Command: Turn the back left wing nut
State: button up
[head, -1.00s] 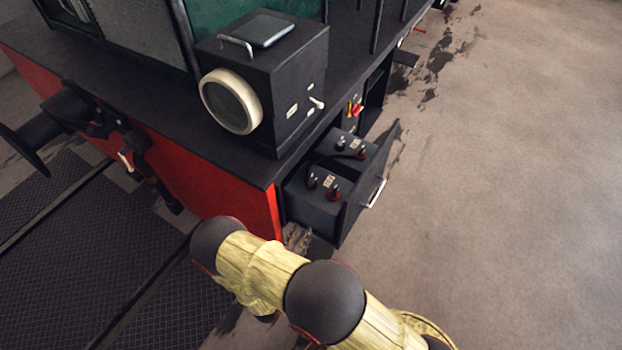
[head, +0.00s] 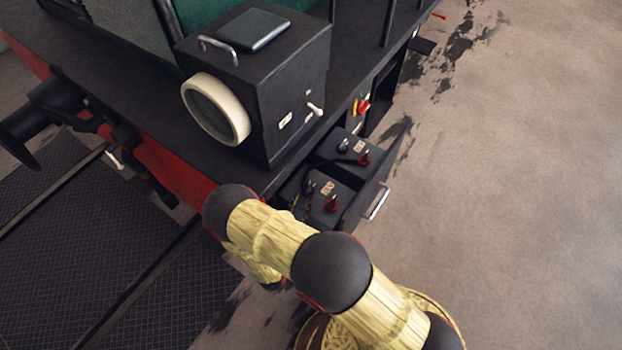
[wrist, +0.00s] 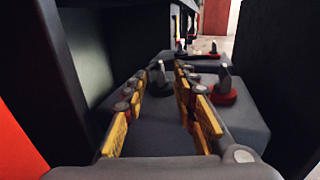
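Two dark batteries sit in an open drawer, each with a black-based and a red-based terminal topped by a grey wing nut. In the head view, the far battery has a black-side wing nut (head: 343,145) and a red-side one (head: 363,156); the near battery has a black-side wing nut (head: 309,186) and a red-side one (head: 332,202). The wrist view shows my gripper (wrist: 165,72) open, its yellow-padded fingers reaching over the near battery. The near black-side nut (wrist: 160,76) appears between the fingertips; contact cannot be told. The near red-side nut (wrist: 224,80) is right of the fingers.
The drawer front with its silver handle (head: 377,202) stands open over the floor. A black lamp box (head: 285,85) stands on the tram deck above the drawer. A red and yellow item (head: 362,106) is in the compartment beyond. Floor at right is clear.

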aim_at(306, 192)
jog(key=shift+b+x, duration=0.65)
jog(key=shift+x, duration=2.95)
jog(key=shift+c, duration=0.3)
grip_shut()
